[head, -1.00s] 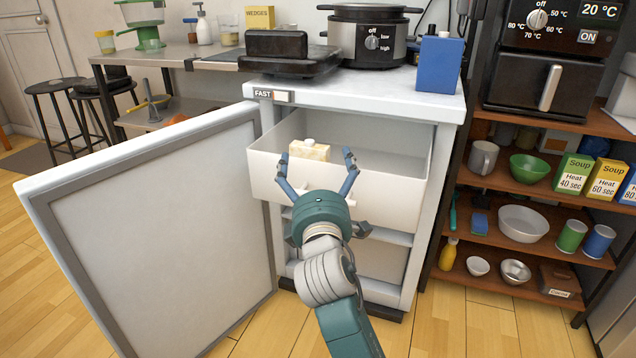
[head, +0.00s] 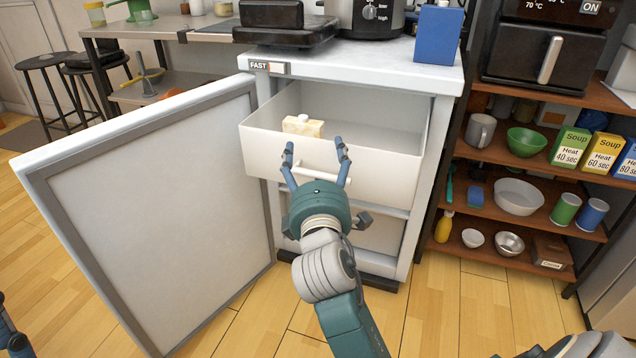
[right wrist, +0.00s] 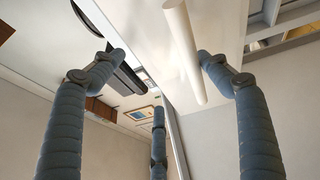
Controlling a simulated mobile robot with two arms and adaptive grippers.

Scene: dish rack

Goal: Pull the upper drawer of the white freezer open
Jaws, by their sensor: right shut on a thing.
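The white freezer (head: 345,62) stands with its door (head: 150,200) swung open to the left. Its upper drawer (head: 390,178) is pulled well out, with its inside showing. A white bar handle (head: 320,170) sits on the drawer front. My right gripper (head: 316,150) is at that front, shut on the handle, with its fingers either side of the bar. In the right wrist view the handle (right wrist: 184,50) runs between the fingers, close to the right one. Part of my left gripper (head: 10,338) shows at the lower left edge, mostly cut off.
A cream carton (head: 303,126) lies in the drawer. A blue box (head: 439,36) and a cooker (head: 368,18) stand on the freezer top. Shelves (head: 530,175) with bowls and soup boxes are at the right. The wooden floor before the freezer is clear.

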